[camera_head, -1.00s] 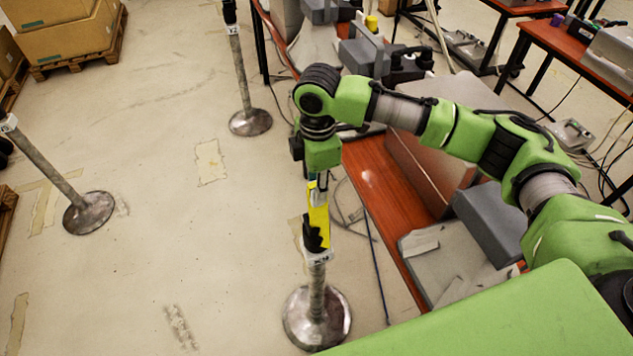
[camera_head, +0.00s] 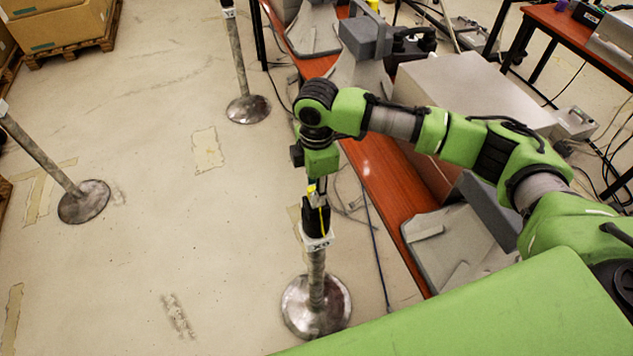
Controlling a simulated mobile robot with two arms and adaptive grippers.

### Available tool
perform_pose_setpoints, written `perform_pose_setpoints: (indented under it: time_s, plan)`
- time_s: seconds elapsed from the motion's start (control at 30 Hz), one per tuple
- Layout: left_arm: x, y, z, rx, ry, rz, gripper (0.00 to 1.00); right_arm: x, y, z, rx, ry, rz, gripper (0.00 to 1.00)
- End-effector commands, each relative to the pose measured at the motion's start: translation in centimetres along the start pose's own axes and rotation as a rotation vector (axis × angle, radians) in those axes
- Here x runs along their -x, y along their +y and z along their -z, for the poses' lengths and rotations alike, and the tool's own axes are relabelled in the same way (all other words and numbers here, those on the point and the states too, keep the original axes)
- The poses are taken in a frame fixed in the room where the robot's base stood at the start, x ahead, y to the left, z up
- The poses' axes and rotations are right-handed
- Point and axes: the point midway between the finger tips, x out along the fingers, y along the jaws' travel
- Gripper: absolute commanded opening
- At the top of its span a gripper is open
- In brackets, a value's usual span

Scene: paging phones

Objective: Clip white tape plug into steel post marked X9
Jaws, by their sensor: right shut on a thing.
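The steel post marked X9 (camera_head: 317,275) stands upright on a round metal base. A white collar marked X9 (camera_head: 318,244) sits below its black head (camera_head: 314,219). My right gripper (camera_head: 315,194) points down right at the black head, with yellow showing at its fingers. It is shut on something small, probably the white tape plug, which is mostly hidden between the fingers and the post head. I cannot tell whether the plug is seated in the post. My left gripper is not in view.
Other steel posts stand at the left (camera_head: 83,201) and at the top (camera_head: 248,108). A red-brown bench (camera_head: 378,195) with grey equipment lies close to the right of the X9 post. The floor left of it is open. A dark cable runs between post and bench.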

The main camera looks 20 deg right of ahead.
Motion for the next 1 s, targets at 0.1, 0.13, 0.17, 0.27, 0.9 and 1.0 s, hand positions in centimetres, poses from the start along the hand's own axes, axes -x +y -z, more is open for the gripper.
perform_pose_setpoints:
  time_s: [0.1,0.13,0.17,0.27,0.9,1.0]
  plan:
    - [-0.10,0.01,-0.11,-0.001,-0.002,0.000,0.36,-0.47,0.07,0.01,0.000,0.000,-0.002,0.02]
    - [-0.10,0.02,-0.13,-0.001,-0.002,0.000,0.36,-0.52,0.08,0.01,0.000,0.000,-0.002,0.02]
    - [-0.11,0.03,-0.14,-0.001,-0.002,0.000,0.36,-0.56,0.09,0.01,0.000,0.000,-0.003,0.02]
    - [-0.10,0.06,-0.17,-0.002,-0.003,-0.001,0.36,-0.60,0.10,0.01,0.000,0.001,-0.003,0.02]
    - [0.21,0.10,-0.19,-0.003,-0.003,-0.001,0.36,-0.47,0.08,0.00,0.000,0.001,-0.002,0.02]
    - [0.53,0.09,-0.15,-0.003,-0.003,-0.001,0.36,-0.42,0.07,0.02,0.000,0.001,-0.002,0.02]
